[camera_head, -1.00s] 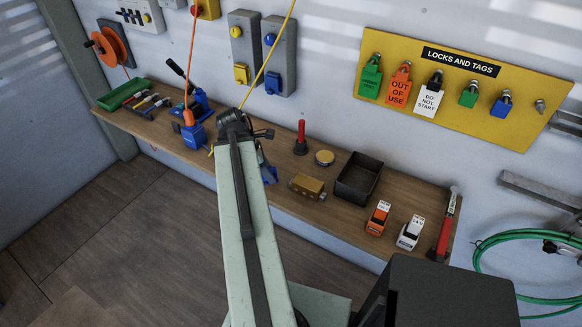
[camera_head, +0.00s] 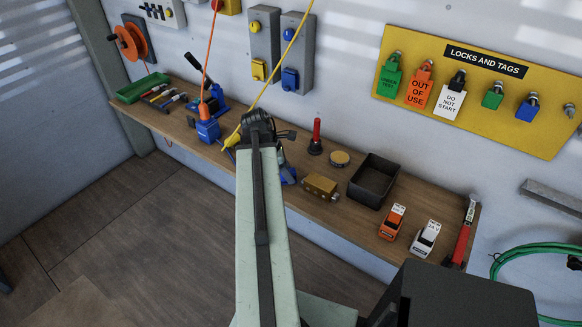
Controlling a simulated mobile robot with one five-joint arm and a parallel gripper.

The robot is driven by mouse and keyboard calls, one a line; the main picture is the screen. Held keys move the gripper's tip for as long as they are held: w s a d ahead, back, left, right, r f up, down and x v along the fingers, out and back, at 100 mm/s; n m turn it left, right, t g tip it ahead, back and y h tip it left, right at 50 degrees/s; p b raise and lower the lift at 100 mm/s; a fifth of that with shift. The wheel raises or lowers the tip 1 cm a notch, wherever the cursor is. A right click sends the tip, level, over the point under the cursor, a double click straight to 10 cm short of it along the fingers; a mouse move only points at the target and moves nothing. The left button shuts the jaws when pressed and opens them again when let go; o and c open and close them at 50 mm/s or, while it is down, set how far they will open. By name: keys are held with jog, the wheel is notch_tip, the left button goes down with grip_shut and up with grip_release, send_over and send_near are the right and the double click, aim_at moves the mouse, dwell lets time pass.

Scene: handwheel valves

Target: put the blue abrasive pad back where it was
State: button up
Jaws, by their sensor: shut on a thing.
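My gripper (camera_head: 284,152) is over the middle of the wooden shelf, mostly hidden behind my own pale arm and its dark wrist. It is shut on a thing. A blue piece (camera_head: 288,176) shows just right of the arm below the wrist, left of the brass-coloured block. It looks like the blue abrasive pad, but most of it is hidden and its outline is unclear. I cannot tell whether it touches the shelf.
The shelf (camera_head: 335,208) holds a brass block (camera_head: 320,186), a red-handled tool (camera_head: 316,137), a round tin (camera_head: 340,159), a black tray (camera_head: 373,182), and orange and white devices (camera_head: 392,222). A blue pump-like tool (camera_head: 208,130) stands left. A yellow cord (camera_head: 290,55) hangs close to my wrist.

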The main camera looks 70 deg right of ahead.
jog(key=o, duration=1.2)
jog(key=shift+f, duration=0.15)
jog(key=p+v, duration=1.1)
jog(key=v, duration=0.1)
